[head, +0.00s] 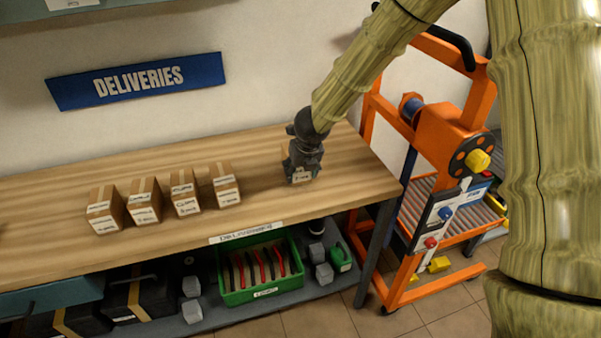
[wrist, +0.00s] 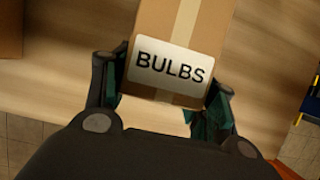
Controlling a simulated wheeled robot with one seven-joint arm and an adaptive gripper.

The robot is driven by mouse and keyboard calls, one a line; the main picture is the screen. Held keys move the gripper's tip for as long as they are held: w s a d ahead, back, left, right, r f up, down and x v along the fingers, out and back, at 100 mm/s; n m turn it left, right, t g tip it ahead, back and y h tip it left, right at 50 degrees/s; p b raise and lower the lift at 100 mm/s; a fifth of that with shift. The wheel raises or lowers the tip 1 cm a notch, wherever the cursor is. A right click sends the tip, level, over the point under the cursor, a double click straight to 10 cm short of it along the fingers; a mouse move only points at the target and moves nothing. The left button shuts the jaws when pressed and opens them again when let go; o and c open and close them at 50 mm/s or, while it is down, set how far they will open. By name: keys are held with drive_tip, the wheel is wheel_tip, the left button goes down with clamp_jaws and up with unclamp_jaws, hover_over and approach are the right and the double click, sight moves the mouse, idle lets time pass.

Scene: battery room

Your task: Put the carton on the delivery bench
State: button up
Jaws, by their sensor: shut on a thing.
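My gripper (head: 302,162) is over the right end of the wooden delivery bench (head: 265,187). It is shut on a small brown carton (head: 299,178) with a white label. In the wrist view the carton (wrist: 185,22) sits between my two fingers (wrist: 165,100), and its label reads BULBS. The carton is at or just above the bench top; I cannot tell whether it touches. My gripper hides much of it in the head view. A blue DELIVERIES sign (head: 138,80) hangs on the wall behind the bench.
Several similar labelled cartons (head: 144,202) stand in a row to the left on the bench. An orange wheeled rack (head: 470,95) stands close to the bench's right end. A green crate (head: 262,294) and dark cases sit on the lower shelf. The bench top between row and gripper is clear.

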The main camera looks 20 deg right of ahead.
drive_tip(key=shift+f, duration=0.5)
drive_tip(key=shift+f, duration=0.1)
drive_tip(key=o, duration=1.3)
drive_tip(key=shift+c, duration=0.2)
drive_tip(key=v, duration=1.2)
drive_tip(key=shift+p, duration=0.3)
